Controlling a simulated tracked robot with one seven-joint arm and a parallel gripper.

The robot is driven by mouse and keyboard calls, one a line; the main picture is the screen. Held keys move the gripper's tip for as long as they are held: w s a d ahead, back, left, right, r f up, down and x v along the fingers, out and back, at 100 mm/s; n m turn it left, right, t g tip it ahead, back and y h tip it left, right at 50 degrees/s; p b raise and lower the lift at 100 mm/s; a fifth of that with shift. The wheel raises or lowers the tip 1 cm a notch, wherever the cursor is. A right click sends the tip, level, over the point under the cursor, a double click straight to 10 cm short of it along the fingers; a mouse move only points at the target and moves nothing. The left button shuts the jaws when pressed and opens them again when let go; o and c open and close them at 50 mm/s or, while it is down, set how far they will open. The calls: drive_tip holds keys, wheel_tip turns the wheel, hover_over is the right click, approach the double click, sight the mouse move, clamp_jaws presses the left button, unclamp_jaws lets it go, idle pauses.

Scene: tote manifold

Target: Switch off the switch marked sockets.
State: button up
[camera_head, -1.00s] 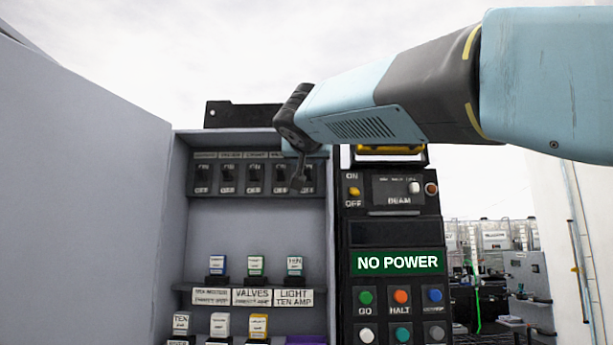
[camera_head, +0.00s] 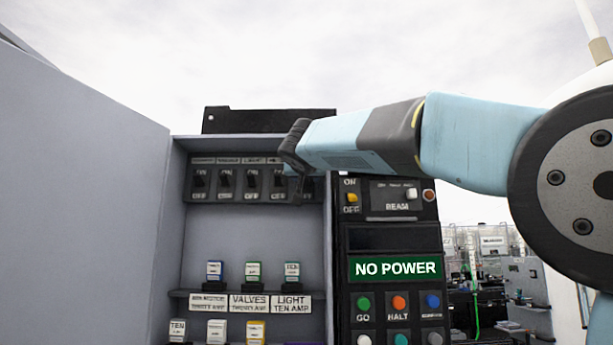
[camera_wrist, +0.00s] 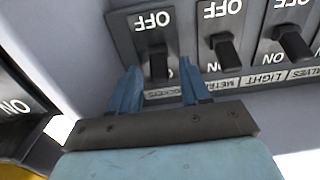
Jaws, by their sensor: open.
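The sockets switch (camera_wrist: 158,66) is a black lever on a grey plate. In the wrist view, the picture is upside down: OFF reads above the lever and the SOCKETS label below it. My gripper (camera_wrist: 159,74) is open, with one blue finger on each side of this lever. I cannot tell whether either finger touches it, or which way the lever is set. In the head view my gripper (camera_head: 299,188) is at the right end of the switch row and hides most of that last switch.
Below the row, a shelf (camera_head: 180,293) carries labelled fuses. A control panel (camera_head: 395,238) with a NO POWER display and buttons is at the right.

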clamp_jaws()
idle(0.3)
